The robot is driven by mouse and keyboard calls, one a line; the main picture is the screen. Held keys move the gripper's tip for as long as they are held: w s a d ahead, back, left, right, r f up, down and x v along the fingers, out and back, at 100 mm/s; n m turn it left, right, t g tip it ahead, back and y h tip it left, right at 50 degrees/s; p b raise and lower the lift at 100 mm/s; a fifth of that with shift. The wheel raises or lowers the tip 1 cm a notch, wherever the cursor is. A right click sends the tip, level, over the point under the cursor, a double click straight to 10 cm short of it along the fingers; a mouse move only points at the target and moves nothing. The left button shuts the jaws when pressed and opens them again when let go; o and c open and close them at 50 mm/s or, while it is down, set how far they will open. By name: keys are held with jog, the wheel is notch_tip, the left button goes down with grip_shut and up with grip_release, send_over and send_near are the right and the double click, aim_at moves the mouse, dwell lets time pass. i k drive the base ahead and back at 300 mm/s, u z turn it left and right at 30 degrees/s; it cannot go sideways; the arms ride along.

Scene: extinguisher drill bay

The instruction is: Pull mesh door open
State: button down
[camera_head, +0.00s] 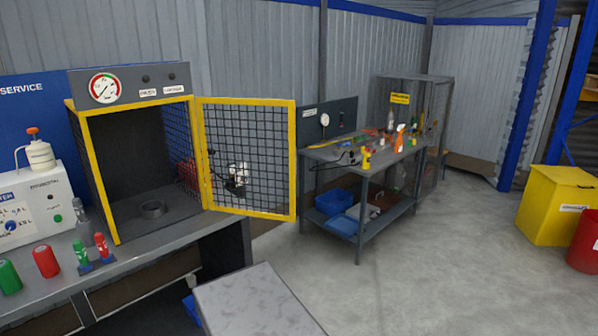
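The mesh door (248,157) has a yellow frame and dark wire mesh. It stands wide open, swung out to the right of the yellow-framed test cage (110,190) on the left bench. Its left edge meets the cage's right front post.
The left bench (150,262) holds a white tester box (32,205), a green cylinder (9,277), a red cylinder (46,261) and small red and green handles. A workbench (370,172) with tools stands beyond the door. Yellow (556,205) and red (585,243) bins stand right. Middle floor is clear.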

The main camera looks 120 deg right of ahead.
aim_at(290, 103)
jog(key=u, duration=0.15)
jog(key=k, duration=0.75)
jog(key=z, duration=1.65)
jog(key=i, duration=1)
jog(key=z, duration=0.2)
jog(key=k, duration=0.3)
jog(key=u, duration=0.05)
